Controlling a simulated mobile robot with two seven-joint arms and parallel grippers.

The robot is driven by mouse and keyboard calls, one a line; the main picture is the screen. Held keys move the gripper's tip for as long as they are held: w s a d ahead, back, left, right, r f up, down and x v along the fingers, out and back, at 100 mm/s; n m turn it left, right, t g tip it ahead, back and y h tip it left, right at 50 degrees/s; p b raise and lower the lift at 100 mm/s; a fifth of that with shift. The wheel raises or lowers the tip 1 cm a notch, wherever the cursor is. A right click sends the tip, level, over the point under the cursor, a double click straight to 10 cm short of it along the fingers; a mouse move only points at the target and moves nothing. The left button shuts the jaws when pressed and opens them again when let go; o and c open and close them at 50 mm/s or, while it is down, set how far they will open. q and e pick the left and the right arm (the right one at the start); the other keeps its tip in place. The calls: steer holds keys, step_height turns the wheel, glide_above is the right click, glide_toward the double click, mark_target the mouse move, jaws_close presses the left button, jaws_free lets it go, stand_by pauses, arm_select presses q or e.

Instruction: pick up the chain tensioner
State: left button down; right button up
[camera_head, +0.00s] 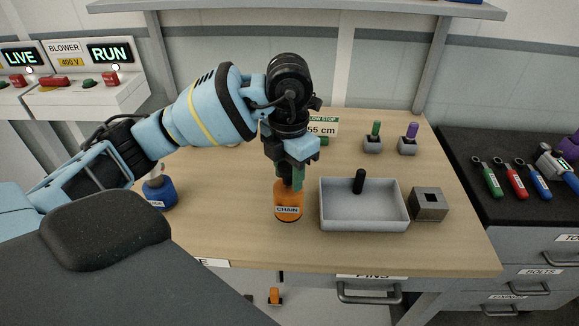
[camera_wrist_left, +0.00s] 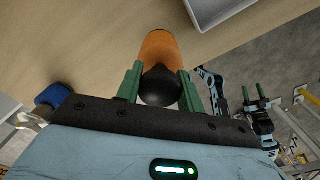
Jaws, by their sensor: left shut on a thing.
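The chain tensioner (camera_head: 288,200) is an upright orange cylinder with a CHAIN label, in the middle of the wooden table in the head view. My left gripper (camera_head: 290,180) comes down over its top and is shut on it. In the left wrist view, the green fingers of my left gripper (camera_wrist_left: 160,88) sit on both sides of its black rounded top, and the orange body of the chain tensioner (camera_wrist_left: 160,46) extends beyond. I cannot tell whether its base touches the table. A small, distant gripper with green fingers (camera_wrist_left: 255,95), apparently my right one, shows in the wrist view.
A grey tray (camera_head: 365,226) holding a black peg (camera_head: 359,181) stands just right of the tensioner, with a grey square block (camera_head: 429,205) beyond it. A blue knob-like part (camera_head: 160,194) stands left. Two small holders with green and purple pegs (camera_head: 408,145) stand behind.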

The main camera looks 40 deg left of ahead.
arm_select(q)
steer(key=s+d+r, duration=0.1)
steer(key=s+d, duration=0.6)
steer(key=s, duration=0.3)
steer(key=shift+s+r, duration=0.15)
steer(key=shift+d, duration=0.1)
